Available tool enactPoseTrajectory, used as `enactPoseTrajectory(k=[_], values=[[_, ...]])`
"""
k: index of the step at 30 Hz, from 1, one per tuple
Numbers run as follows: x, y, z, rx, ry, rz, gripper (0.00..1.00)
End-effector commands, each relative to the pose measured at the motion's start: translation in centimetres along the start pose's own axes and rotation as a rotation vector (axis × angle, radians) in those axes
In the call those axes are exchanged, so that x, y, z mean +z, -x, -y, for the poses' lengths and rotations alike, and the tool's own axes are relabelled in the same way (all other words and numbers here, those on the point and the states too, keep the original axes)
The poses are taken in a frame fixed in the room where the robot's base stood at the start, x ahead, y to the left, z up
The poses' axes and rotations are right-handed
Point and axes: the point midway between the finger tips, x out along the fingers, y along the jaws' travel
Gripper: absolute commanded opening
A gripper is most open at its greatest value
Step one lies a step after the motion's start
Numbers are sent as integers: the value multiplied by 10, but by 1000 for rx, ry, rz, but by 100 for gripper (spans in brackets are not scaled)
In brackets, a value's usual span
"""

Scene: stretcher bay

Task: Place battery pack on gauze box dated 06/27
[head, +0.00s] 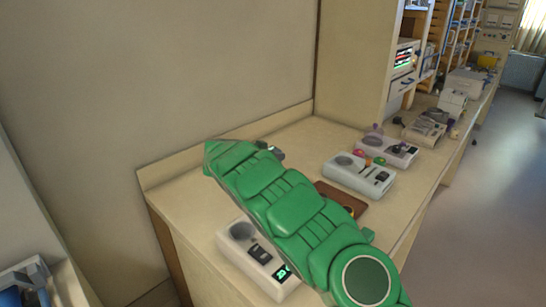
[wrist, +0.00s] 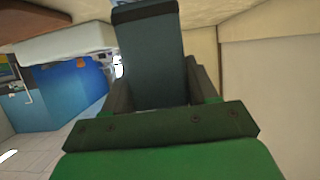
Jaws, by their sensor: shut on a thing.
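In the wrist view my gripper (wrist: 156,84) is shut on a dark slate-grey block, which looks like the battery pack (wrist: 150,45). In the head view my green arm crosses the near counter. A small dark part at its far end, near the wall, looks like my gripper (head: 275,152); the pack cannot be made out there. No gauze box or 06/27 date can be read in either view. My arm hides part of the counter.
A white device (head: 240,247) stands left of my arm on the counter (head: 185,202). A brown object (head: 345,197) is partly behind the arm. A pale device (head: 358,174) and small coloured balls (head: 379,161) stand to the right. The wall is close behind; open floor (head: 500,190) lies right.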

Motion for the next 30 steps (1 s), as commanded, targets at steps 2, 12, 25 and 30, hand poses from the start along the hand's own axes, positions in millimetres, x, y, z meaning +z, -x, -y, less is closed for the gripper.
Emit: enactPoseTrajectory(k=[2,12,25,30], values=[[7,-3,0,0,2,-1,8],[8,-4,0,-1,-2,-3,8],[10,-5,0,0,-2,-2,83],[9,-4,0,-1,-1,-2,83]])
